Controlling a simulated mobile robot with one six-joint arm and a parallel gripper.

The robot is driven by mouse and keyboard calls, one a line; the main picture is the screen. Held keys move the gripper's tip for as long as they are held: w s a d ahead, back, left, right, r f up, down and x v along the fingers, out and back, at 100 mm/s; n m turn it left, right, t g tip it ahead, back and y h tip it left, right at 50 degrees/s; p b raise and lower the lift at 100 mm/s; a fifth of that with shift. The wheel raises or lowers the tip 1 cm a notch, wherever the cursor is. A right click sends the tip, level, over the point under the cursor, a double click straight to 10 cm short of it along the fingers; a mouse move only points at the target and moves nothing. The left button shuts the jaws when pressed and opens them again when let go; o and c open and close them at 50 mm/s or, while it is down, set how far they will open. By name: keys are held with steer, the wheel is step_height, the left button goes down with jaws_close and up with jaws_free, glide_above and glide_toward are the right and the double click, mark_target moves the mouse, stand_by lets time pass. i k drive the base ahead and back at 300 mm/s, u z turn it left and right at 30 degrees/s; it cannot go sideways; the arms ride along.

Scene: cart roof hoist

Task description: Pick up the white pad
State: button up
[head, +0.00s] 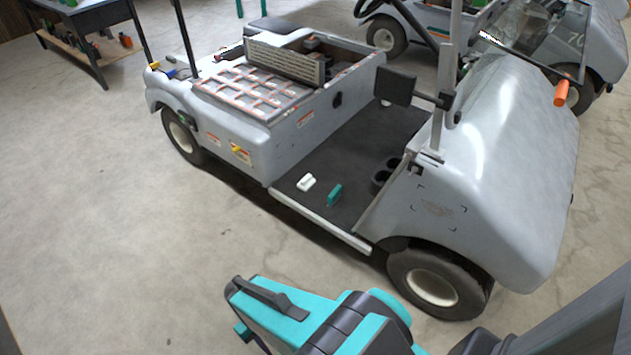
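The white pad (306,182) is a small white block on the dark floor mat of the grey cart, near the sill on the side facing me. A small teal block (334,194) stands on the same mat, just to its right and apart from it. My gripper (246,331) is at the bottom of the view, at the end of my teal and black arm. It is below and to the left of the pad in the picture, well apart from it. My arm hides most of it, and whether its fingers are open cannot be seen.
The cart (235,140) has its seat off, with an open rear bay and a grey finned unit (285,61) there. The front wheel (435,284) and light sill (320,221) face me. A workbench (85,22) stands back left. Concrete floor (100,230) is clear at left.

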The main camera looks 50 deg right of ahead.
mark_target(308, 180)
steer(key=z, duration=4.35)
steer(key=i, duration=0.1)
steer(key=u, duration=3)
steer(key=k, duration=0.45)
steer(key=u, duration=0.15)
steer(key=i, duration=0.45)
steer(key=z, duration=0.1)
